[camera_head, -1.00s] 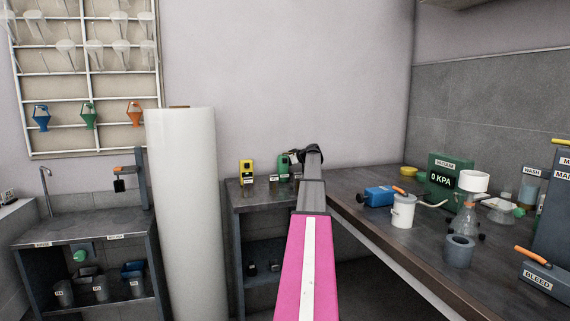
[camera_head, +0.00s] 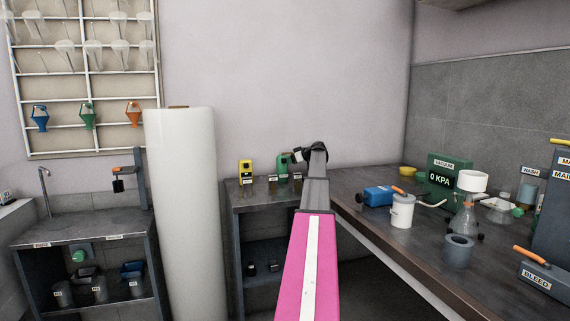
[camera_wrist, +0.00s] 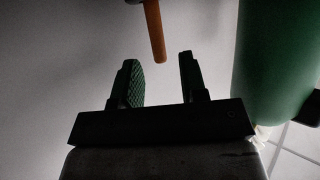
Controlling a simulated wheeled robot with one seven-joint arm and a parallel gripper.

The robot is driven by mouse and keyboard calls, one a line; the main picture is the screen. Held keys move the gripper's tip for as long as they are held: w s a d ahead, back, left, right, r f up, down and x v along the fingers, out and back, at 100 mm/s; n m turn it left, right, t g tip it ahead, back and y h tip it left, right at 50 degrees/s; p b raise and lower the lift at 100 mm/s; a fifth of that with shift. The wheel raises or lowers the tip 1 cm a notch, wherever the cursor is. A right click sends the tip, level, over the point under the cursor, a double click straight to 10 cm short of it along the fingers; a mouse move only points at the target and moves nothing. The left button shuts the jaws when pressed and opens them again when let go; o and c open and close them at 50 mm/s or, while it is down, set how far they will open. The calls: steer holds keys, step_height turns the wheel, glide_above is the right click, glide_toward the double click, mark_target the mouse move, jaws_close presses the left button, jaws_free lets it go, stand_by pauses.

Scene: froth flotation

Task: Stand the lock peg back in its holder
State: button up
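My gripper (camera_wrist: 160,78) is open and empty in the wrist view, its two dark fingers apart. An orange-brown rod (camera_wrist: 154,30), which may be the lock peg, hangs into the top of that view. Its lower end shows between the fingertips without visible contact; I cannot tell its depth. In the head view my gripper (camera_head: 310,150) is at the back bench, just right of a green device (camera_head: 283,163), and my pink arm hides part of the bench. I cannot make out the peg or its holder in the head view.
A large green body (camera_wrist: 275,60) stands close on the right in the wrist view. A yellow device (camera_head: 245,172) stands on the back bench. A tall white roll (camera_head: 182,210) is to its left. The right bench holds a blue pump (camera_head: 378,196), white pot (camera_head: 402,211) and flask (camera_head: 466,220).

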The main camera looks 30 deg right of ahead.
steer(key=v, duration=0.8)
steer(key=shift+s+r, duration=0.15)
steer(key=shift+s, duration=0.05)
steer(key=shift+s+d, duration=0.1)
